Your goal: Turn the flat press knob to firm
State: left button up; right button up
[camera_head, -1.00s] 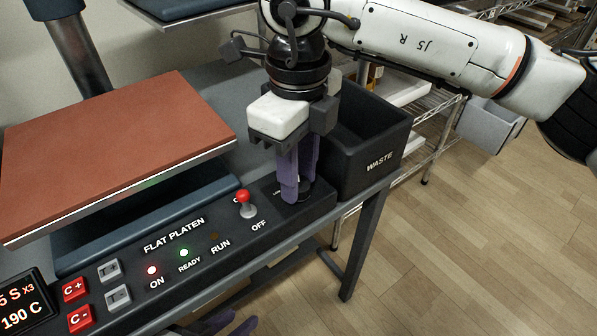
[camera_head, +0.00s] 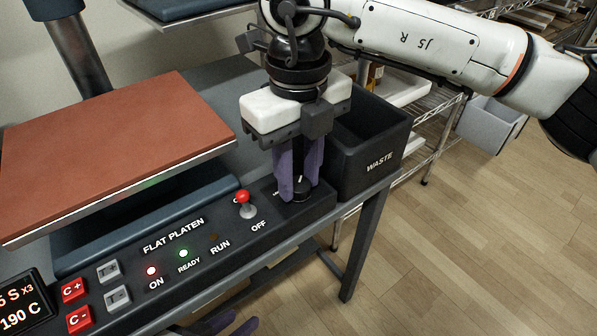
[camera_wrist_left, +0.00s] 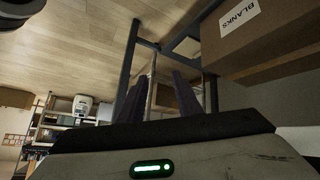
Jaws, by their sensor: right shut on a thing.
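The flat press knob (camera_head: 302,195) is a small black dial with a white pointer line, at the right end of the black panel marked FLAT PLATEN. My right gripper (camera_head: 298,188) points down over it, with its purple fingers shut on the knob. The fingers hide part of the knob and most of the lettering around it, so I cannot read its setting. My left gripper (camera_head: 231,323) shows only its purple fingertips at the bottom edge of the head view. In the left wrist view its fingers (camera_wrist_left: 167,98) are apart with nothing between them.
A red-tipped toggle switch (camera_head: 245,203) stands just left of the knob, near OFF. The black WASTE bin (camera_head: 375,150) is close on the right. The red-brown platen (camera_head: 110,145) lies at the left. A BLANKS box (camera_wrist_left: 265,40) shows in the left wrist view.

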aim_at(298, 183)
jog(key=o, duration=1.1)
jog(key=shift+c, duration=0.2)
pick_arm(q)
jog(key=p, duration=0.1)
jog(key=a+r+t+p, duration=0.1)
jog(key=shift+s+a+r+n+p, duration=0.3)
jog(key=shift+s+p, duration=0.05)
pick_arm(e)
notch_tip(298, 183, up, 10)
jog(key=shift+r, duration=0.2)
